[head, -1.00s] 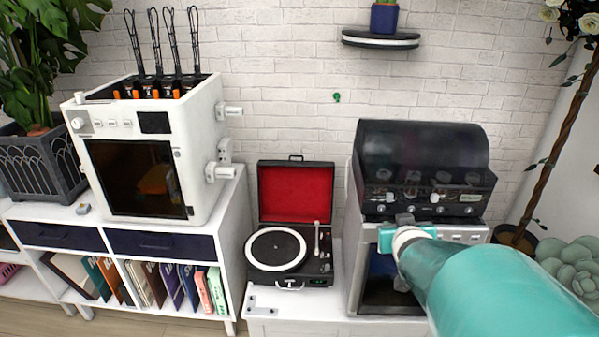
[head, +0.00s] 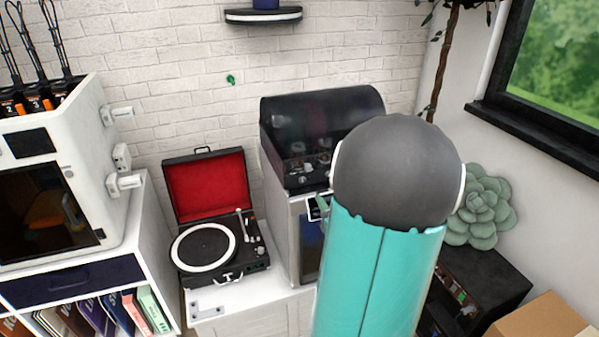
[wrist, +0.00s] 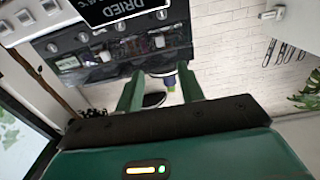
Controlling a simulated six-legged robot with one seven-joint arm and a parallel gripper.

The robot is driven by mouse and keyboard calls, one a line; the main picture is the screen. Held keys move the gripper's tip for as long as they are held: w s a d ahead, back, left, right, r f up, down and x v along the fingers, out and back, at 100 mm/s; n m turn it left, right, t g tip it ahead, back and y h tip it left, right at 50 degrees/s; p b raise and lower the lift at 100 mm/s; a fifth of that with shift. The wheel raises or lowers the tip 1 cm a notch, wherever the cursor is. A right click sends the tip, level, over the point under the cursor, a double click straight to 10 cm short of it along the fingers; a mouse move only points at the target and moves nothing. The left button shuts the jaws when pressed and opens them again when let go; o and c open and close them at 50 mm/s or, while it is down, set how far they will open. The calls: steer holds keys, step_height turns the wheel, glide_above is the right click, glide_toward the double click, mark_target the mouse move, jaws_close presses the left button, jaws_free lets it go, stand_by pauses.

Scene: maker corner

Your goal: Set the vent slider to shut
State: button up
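The filament dryer with a dark lid (head: 310,115) stands right of centre in the head view, partly hidden behind my arm. In the wrist view its dark front panel (wrist: 125,65) appears upside down, with several small pale knobs and a black display (wrist: 115,8) reading "DRIED". I cannot tell which small part is the vent slider or how it is set. My gripper (wrist: 160,76) is open and empty, its two green fingers apart in front of the panel. In the head view my arm hides most of the gripper.
A record player (head: 215,245) with a red-lined lid stands left of the dryer. A white 3D printer (head: 60,180) is farther left. A wall shelf (head: 263,15) hangs above. A succulent (head: 482,205) and a cardboard box (head: 540,322) are at the right.

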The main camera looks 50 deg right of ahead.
mark_target(309, 169)
steer(key=x, duration=1.3)
steer(key=shift+w+d+r, duration=0.1)
steer(key=shift+w+r, duration=0.05)
steer(key=shift+w, duration=0.1)
jaws_close()
